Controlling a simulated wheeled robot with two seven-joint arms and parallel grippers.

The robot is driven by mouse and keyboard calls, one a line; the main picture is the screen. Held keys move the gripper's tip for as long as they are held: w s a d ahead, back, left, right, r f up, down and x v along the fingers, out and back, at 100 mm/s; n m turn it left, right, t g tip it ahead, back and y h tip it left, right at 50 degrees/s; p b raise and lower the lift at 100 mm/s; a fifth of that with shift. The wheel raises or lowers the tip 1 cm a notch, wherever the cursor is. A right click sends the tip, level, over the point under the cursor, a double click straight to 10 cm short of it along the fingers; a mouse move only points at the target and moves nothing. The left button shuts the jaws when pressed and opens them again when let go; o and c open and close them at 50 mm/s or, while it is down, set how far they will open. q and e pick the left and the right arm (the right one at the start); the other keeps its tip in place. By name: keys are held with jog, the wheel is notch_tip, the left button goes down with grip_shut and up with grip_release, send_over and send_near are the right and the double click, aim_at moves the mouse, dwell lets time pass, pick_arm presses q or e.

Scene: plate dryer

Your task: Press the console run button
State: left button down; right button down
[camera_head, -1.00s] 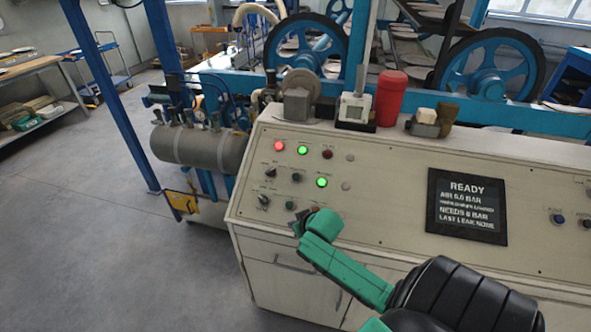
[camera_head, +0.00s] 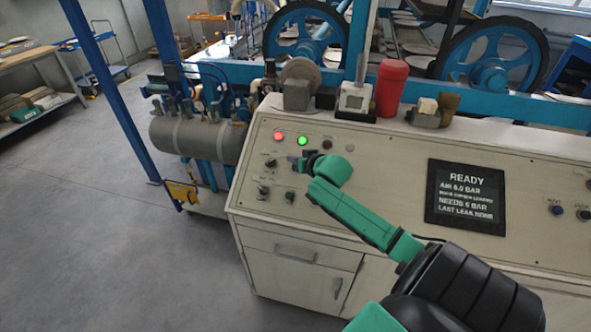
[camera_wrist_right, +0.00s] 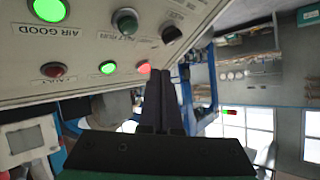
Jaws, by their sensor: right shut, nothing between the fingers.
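The console (camera_head: 390,195) has a sloped pale panel with lamps, knobs and buttons. In the wrist view a dark green button (camera_wrist_right: 125,22) sits between a black knob (camera_wrist_right: 171,33) and the lit green AIR GOOD lamp (camera_wrist_right: 48,10); its label is not readable. Another dark green button (camera_head: 290,196) is lower on the panel in the head view. I cannot tell which is the run button. My right gripper (camera_head: 295,160) is shut and empty over the panel's upper left; it also shows in the wrist view (camera_wrist_right: 163,72), its tips near the lit red lamp (camera_wrist_right: 144,68). Contact is unclear.
A READY display (camera_head: 465,193) is set in the panel to the right. A red canister (camera_head: 390,88) and a small white meter (camera_head: 354,98) stand on the console's top ledge. A grey tank (camera_head: 195,138) is left of the console. Floor at left is clear.

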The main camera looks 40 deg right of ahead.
aim_at(292, 166)
jog(key=f+b, duration=0.1)
jog(key=w+d+f+b, duration=0.1)
jog(key=f+b, duration=0.1)
jog(key=d+f+b, duration=0.1)
jog(key=shift+w+f+b, duration=0.2)
jog(key=shift+f+b, duration=0.1)
jog(key=shift+w+d+f+b, duration=0.2)
jog(key=shift+d+f+b, duration=0.1)
jog(key=shift+f, duration=0.1)
dwell(1.4)
jog(key=shift+w+d+f, duration=0.15)
jog(key=shift+f, duration=0.2)
jog(key=shift+w+d+f+b, duration=0.1)
jog(key=shift+d+f+b, duration=0.1)
jog(key=shift+f+b, duration=0.15)
dwell(0.7)
jog(key=shift+s+a+r+p, duration=0.2)
jog(key=shift+r+p, duration=0.15)
jog(key=shift+p, duration=0.3)
jog(key=shift+s+a+r+p, duration=0.15)
jog(key=shift+r+p, duration=0.2)
jog(key=shift+p, duration=0.25)
